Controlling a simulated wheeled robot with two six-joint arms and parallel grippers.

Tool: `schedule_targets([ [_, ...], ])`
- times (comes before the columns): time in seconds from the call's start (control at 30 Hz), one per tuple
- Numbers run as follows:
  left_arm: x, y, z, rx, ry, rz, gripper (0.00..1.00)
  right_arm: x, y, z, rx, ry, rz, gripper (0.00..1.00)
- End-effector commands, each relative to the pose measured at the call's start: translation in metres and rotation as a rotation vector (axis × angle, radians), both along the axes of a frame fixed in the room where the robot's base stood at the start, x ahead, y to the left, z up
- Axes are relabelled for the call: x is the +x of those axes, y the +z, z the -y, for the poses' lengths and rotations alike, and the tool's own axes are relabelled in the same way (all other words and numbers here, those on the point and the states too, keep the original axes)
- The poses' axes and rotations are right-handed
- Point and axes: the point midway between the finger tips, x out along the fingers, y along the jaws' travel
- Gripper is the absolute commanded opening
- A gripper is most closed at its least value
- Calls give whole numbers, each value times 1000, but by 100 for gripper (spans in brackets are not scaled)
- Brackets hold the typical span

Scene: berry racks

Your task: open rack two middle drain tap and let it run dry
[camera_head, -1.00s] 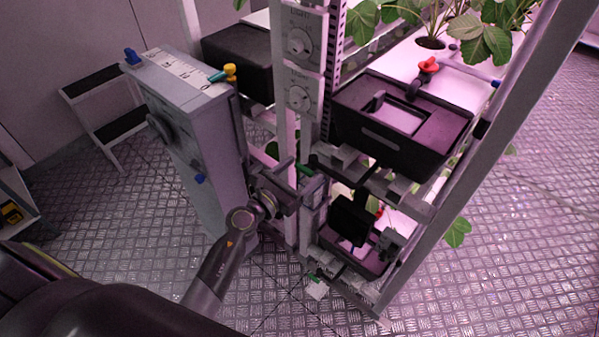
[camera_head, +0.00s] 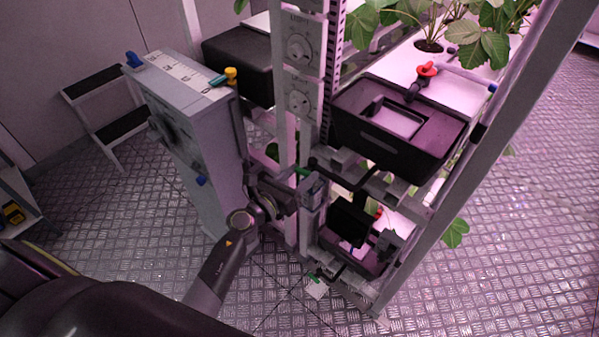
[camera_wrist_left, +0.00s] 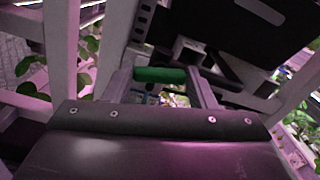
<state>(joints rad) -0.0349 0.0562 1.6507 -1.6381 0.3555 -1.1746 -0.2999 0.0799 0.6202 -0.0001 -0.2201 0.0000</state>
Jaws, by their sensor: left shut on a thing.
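My left gripper (camera_head: 302,188) is at the rack's front upright, below the black middle tank. A small green tap handle (camera_head: 300,171) shows at its fingertips. In the left wrist view the green handle (camera_wrist_left: 160,75) lies crosswise between the two grey fingers (camera_wrist_left: 163,88), and the gripper is shut on it. The tap's body and outlet are mostly hidden by the gripper and rack, and I cannot see whether water flows. A second green-handled part (camera_head: 315,278) sits low near the floor. My right gripper is not in view.
The black middle tank (camera_head: 370,143) overhangs on the right, with a red-handled valve (camera_head: 427,70) above it. A grey cabinet (camera_head: 190,130) stands close on the left. The slanted rack post (camera_head: 490,150) bounds the right. Open metal floor (camera_head: 95,215) lies at left.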

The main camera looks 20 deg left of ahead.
Motion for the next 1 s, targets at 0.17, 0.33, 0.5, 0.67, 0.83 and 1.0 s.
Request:
schedule_targets([
  [0.17,0,3,0,-159,1,-59,28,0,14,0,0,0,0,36],
  [0.33,0,2,0,-312,1,-115,28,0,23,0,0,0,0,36],
  [0.5,0,2,-1,-463,1,-170,28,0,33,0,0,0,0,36],
  [0.67,1,2,-1,-606,1,-221,28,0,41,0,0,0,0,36],
  [0.83,1,2,-1,-758,2,-276,28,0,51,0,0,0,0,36],
  [1.0,0,2,-1,-904,1,-330,28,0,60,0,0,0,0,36],
])
